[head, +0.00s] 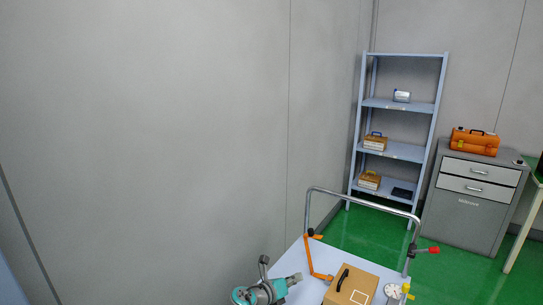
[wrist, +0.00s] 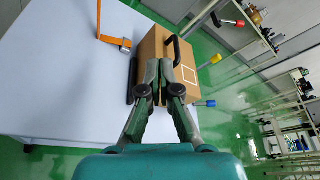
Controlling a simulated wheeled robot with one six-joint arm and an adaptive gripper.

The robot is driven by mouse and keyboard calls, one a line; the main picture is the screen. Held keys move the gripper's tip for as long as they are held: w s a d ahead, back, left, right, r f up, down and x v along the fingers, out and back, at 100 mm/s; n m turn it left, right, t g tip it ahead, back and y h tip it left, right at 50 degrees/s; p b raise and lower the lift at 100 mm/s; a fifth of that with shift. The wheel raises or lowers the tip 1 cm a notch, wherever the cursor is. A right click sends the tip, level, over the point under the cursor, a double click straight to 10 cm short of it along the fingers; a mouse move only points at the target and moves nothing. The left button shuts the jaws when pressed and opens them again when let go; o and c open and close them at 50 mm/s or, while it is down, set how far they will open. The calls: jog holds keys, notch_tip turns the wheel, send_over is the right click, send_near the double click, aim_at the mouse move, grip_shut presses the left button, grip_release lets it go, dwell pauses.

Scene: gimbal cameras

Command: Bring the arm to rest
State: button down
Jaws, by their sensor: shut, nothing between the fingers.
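My gripper (wrist: 160,70) is shut and empty in the wrist view. Its two fingers point toward a tan box (wrist: 151,48) with a black handle and overlap its near side. I cannot tell whether they touch it. In the head view my teal and grey arm shows at the bottom edge, left of the same box (head: 341,291). The arm is partly cut off there, and the fingertips are not clear.
The box stands on a pale cart top (head: 310,288) with a metal push rail (head: 365,197). Behind are a shelf rack (head: 398,150) and a grey drawer cabinet (head: 470,212). A plain wall fills the left.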

jog(key=s+d+f+m+y, duration=0.2)
jog(key=s+d+f+m, duration=0.1)
jog(key=s+f, duration=0.6)
jog(key=s+d+f+m+y, duration=0.35)
jog(key=s+f, duration=0.25)
jog(key=f, duration=0.5)
jog(key=s+d+f+m+y, duration=0.2)
jog(key=s+f+m, duration=0.15)
jog(key=s, duration=0.65)
jog(key=s+d+f+m+y, duration=0.15)
jog(key=s+m, duration=0.25)
jog(key=s, duration=0.7)
jog(key=s+r+m+t+y, duration=0.1)
jog(key=s+r+m, duration=0.35)
jog(key=s, duration=0.45)
jog(key=s+r+m+t+y, duration=0.1)
jog(key=s+r+m, duration=0.35)
jog(key=s, duration=0.55)
jog(key=s+r+m+t, duration=0.1)
jog(key=s+r+m, duration=0.4)
jog(key=r, duration=0.5)
jog(key=s+r+m+t, duration=0.1)
jog(key=s+r+m, duration=0.4)
jog(key=r, duration=0.5)
jog(key=shift+s+d+r+m+t, duration=0.2)
jog(key=shift+s+d+m+t, duration=0.2)
jog(key=shift+m, duration=0.3)
